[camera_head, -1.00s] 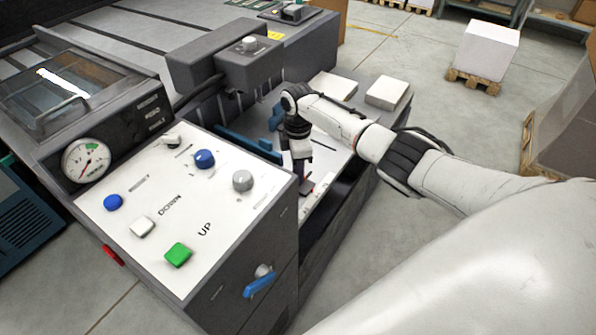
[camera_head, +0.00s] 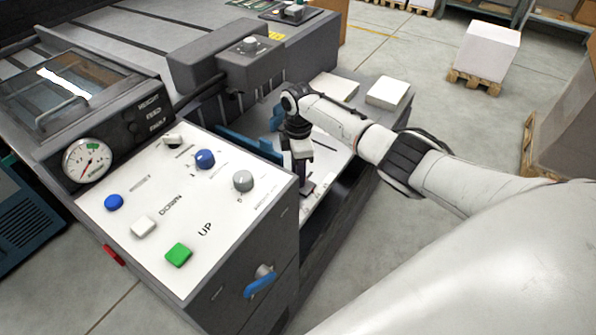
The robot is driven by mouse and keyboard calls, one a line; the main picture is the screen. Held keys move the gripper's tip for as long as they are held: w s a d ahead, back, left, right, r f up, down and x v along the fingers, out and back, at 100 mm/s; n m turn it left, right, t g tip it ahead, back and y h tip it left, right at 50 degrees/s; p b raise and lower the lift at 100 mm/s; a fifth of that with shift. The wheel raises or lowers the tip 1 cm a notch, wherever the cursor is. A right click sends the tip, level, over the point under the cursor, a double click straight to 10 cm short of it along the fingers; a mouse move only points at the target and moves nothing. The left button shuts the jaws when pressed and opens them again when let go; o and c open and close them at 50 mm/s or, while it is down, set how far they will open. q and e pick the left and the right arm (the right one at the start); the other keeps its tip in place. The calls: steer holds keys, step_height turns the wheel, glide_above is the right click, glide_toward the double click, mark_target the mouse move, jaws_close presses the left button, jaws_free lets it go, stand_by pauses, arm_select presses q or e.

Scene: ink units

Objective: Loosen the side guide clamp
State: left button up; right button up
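My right arm reaches in from the right, over the machine's white feed table (camera_head: 335,163). My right gripper (camera_head: 304,184) points down at the table beside the front control box. Its fingers are small and dark here, so I cannot tell whether they are open or shut, or whether they touch anything. A blue guide bar (camera_head: 248,144) lies just left of the gripper, with another blue part (camera_head: 276,119) behind it, partly hidden by my wrist. I cannot make out the side guide clamp for certain; it may be hidden at the gripper. My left gripper is out of view.
The control panel (camera_head: 150,228) with knobs and buttons stands left of the gripper. A blue-handled lever (camera_head: 260,282) is on the box's front side. A grey overhanging unit (camera_head: 250,66) stands behind the table. Two white stacks (camera_head: 386,92) lie at the table's far end.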

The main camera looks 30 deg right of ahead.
step_height(320, 180, up, 10)
steer(key=p, duration=0.1)
steer(key=shift+r, duration=0.2)
steer(key=shift+f, duration=0.1)
stand_by(0.5)
